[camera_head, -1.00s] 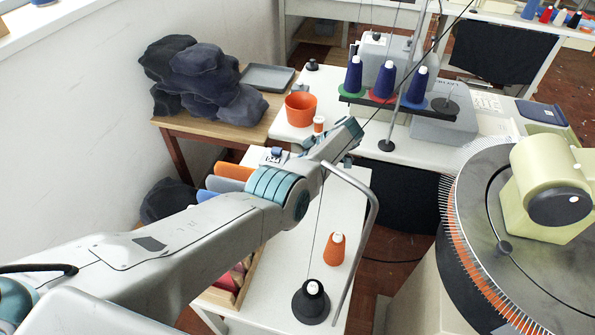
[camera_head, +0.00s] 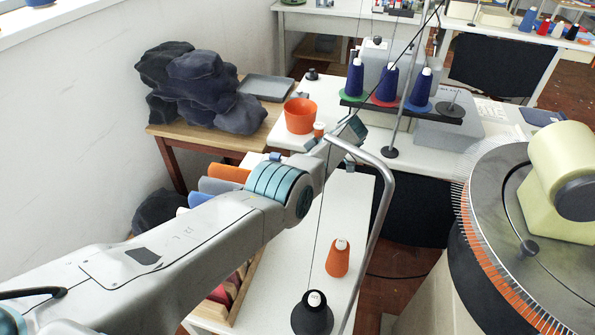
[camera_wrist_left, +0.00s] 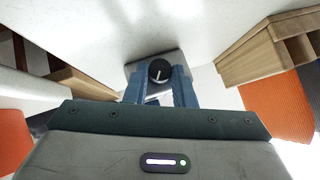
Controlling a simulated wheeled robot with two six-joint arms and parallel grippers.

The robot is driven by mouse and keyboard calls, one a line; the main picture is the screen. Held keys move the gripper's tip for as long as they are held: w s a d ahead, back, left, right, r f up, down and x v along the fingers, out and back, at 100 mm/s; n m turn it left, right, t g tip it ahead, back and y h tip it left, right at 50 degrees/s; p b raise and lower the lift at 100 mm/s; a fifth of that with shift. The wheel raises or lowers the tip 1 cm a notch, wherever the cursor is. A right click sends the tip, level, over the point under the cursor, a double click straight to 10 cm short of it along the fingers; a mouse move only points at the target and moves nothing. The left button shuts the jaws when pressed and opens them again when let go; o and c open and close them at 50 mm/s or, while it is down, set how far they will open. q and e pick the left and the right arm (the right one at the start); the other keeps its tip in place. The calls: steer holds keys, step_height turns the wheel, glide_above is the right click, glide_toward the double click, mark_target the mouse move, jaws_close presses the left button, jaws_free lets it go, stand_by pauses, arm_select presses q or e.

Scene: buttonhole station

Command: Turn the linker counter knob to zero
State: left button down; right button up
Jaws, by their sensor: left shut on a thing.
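The black counter knob (camera_wrist_left: 159,70) with a white pointer line shows in the left wrist view, on a small grey housing (camera_wrist_left: 138,68). The pointer line looks close to upright in that picture, leaning slightly. My left gripper (camera_wrist_left: 160,84) has its two blue fingers on either side of the knob and is shut on it. In the head view my left gripper (camera_head: 350,131) is small and partly seen beyond the wrist. The knob is hidden there, and no scale marks can be read. My right gripper is in neither view.
The round linker dial with its needles (camera_head: 490,225) stands at the right. A bent metal tube (camera_head: 375,210) rises close to my left wrist. An orange cone (camera_head: 337,260) and a dark cone (camera_head: 312,315) stand on the white table. An orange pot (camera_head: 300,116) sits behind.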

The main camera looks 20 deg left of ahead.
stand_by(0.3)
arm_select(q)
steer(key=c, duration=1.2)
jaws_free()
